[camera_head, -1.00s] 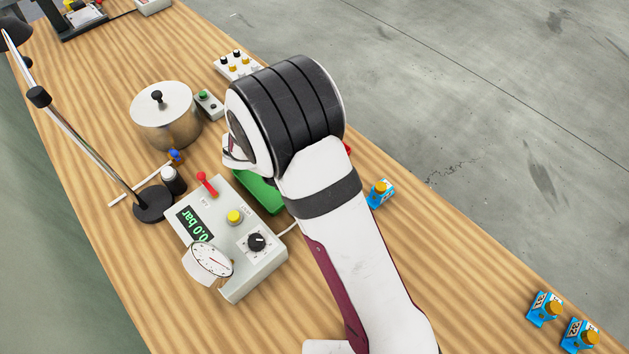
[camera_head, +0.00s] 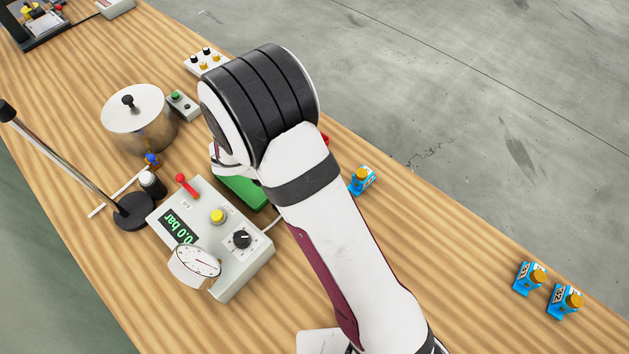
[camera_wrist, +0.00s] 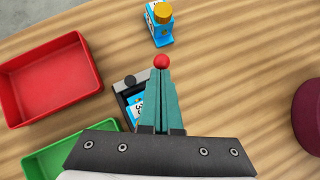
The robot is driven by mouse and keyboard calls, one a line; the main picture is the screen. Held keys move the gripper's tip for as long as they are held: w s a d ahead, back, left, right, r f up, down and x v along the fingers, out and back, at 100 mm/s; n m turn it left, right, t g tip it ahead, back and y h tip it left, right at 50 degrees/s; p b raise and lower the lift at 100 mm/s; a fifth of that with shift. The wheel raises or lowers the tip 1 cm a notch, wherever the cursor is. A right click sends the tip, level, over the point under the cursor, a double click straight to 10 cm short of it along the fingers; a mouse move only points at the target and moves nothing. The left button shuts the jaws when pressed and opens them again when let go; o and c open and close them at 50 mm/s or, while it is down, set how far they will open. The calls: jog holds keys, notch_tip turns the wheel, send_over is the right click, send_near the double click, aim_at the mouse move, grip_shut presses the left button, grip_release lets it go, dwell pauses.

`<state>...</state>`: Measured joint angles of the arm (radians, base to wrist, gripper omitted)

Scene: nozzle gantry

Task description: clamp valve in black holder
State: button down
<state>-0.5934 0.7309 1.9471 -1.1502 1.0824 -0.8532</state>
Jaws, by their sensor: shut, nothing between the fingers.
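My gripper (camera_wrist: 162,82) is shut and empty in the wrist view, its teal fingers together. A red ball knob (camera_wrist: 162,61) shows right at the fingertips; whether they touch it I cannot tell. A black holder (camera_wrist: 120,86) lies just left of the fingers, with a blue labelled valve (camera_wrist: 135,108) in it, partly hidden by the fingers. Another blue valve with an orange cap (camera_wrist: 160,25) stands beyond the fingertips, apart from the holder; a blue valve also shows right of my arm in the head view (camera_head: 362,180). There my arm hides the gripper and holder.
A red tray (camera_wrist: 50,82) and a green tray (camera_wrist: 62,160) lie left of my gripper. Two more valves (camera_head: 529,277) (camera_head: 565,300) stand at the bench's right. Bench right of the fingers is clear.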

jog(key=shift+d+n, duration=0.15)
jog(key=shift+n, duration=0.15)
jog(key=shift+d+n+t+y, duration=0.25)
jog(key=shift+n+t, duration=0.2)
jog(key=shift+n, duration=0.15)
jog(key=shift+d+n+t+y, duration=0.2)
jog(key=shift+n+t, duration=0.25)
jog(key=shift+n, duration=0.15)
jog(key=shift+w+d+n+t+y, duration=0.15)
jog(key=shift+d+n+t+y, duration=0.15)
jog(key=shift+n, duration=0.3)
jog(key=shift+w+d+n+t+y, duration=0.15)
jog(key=shift+n+t, duration=0.25)
jog(key=shift+n, duration=0.2)
jog(key=shift+w+d, duration=1.2)
jog(key=shift+w, duration=0.5)
jog(key=shift+w, duration=0.15)
